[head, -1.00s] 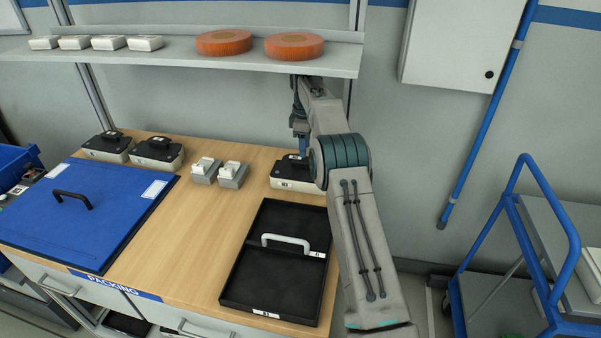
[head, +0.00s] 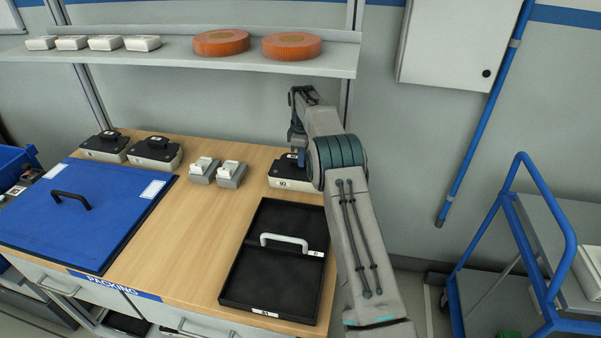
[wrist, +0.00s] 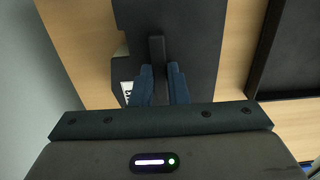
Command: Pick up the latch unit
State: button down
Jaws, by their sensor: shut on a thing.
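The latch unit, a box with a black top and a pale lower body, stands on the wooden bench behind the black tray; its labelled front shows in the head view (head: 290,184). In the wrist view its dark top (wrist: 195,40) fills the upper middle, with a raised black bar handle (wrist: 157,48). My gripper (wrist: 162,80) is shut on this handle, with one blue finger on each side. In the head view my arm hides the unit's right side and most of the gripper. The unit appears to rest on the bench.
Two similar black-topped units (head: 155,153) (head: 106,146) stand at the back left. Two small grey-white units (head: 231,175) (head: 202,171) sit between. The black tray (head: 236,290) with a white handle lies in front. A shelf (head: 230,62) overhangs the bench's back.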

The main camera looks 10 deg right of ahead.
aim_at(300, 171)
jog(key=shift+r, duration=0.15)
notch_tip(300, 171, up, 3)
jog(key=p, duration=0.3)
jog(key=shift+f+b, duration=0.5)
jog(key=shift+b, duration=0.5)
jog(key=b, duration=0.2)
jog(key=t+b, duration=0.1)
jog(key=shift+s+a+f+b, duration=0.15)
jog(key=shift+s+b, duration=0.1)
jog(key=shift+b, duration=0.1)
jog(key=s+t+b, duration=0.1)
jog(key=b, duration=0.3)
jog(key=t+h+b, duration=0.1)
jog(key=b, duration=0.4)
jog(key=shift+s+a, duration=0.4)
